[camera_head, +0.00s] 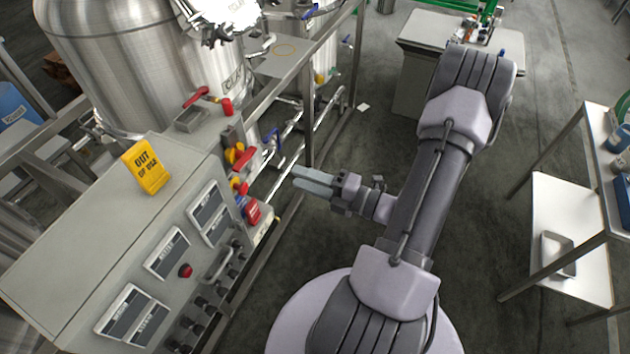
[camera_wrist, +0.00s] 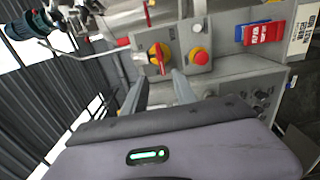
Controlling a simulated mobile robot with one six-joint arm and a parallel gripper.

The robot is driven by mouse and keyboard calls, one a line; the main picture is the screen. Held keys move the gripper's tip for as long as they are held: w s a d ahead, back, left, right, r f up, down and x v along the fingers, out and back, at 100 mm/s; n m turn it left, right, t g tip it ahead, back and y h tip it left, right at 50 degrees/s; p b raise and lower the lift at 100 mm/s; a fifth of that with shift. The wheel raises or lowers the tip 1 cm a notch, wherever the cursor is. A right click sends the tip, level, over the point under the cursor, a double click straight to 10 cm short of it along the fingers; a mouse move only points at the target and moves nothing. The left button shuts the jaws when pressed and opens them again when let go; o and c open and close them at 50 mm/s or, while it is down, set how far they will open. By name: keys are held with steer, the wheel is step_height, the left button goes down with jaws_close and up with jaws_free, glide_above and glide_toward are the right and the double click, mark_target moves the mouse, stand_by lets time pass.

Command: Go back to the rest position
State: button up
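My gripper (camera_head: 314,182) is stretched out to the left from my arm, in the middle of the head view, pointing at the side of the grey control cabinet. Two pale fingers show there, close to each other. In the wrist view my gripper (camera_wrist: 160,88) has its two fingers apart, with a gap between them and nothing held. Beyond the fingertips are a yellow-and-red rotary switch (camera_wrist: 158,56) and a red button on a yellow base (camera_wrist: 199,57). The fingers appear apart from both.
A white shelf table (camera_head: 570,235) stands right, a grey bench (camera_head: 415,70) at the back.

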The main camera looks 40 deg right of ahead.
steer(key=v, duration=0.3)
steer(key=shift+s, duration=0.1)
steer(key=s+a+m+g+h+b, duration=0.2)
steer(key=a+m+g+b, duration=0.3)
steer(key=a+m+b, duration=0.4)
steer(key=s+a+m+g+h+b, duration=0.2)
steer(key=a+m+g+b, duration=0.4)
steer(key=a+m, duration=0.9)
steer(key=s+m+b, duration=0.1)
steer(key=m+b, duration=0.1)
steer(key=b, duration=0.1)
steer(key=shift+s+a+r, duration=0.15)
steer(key=shift+s+r, duration=0.05)
steer(key=shift+r, duration=0.1)
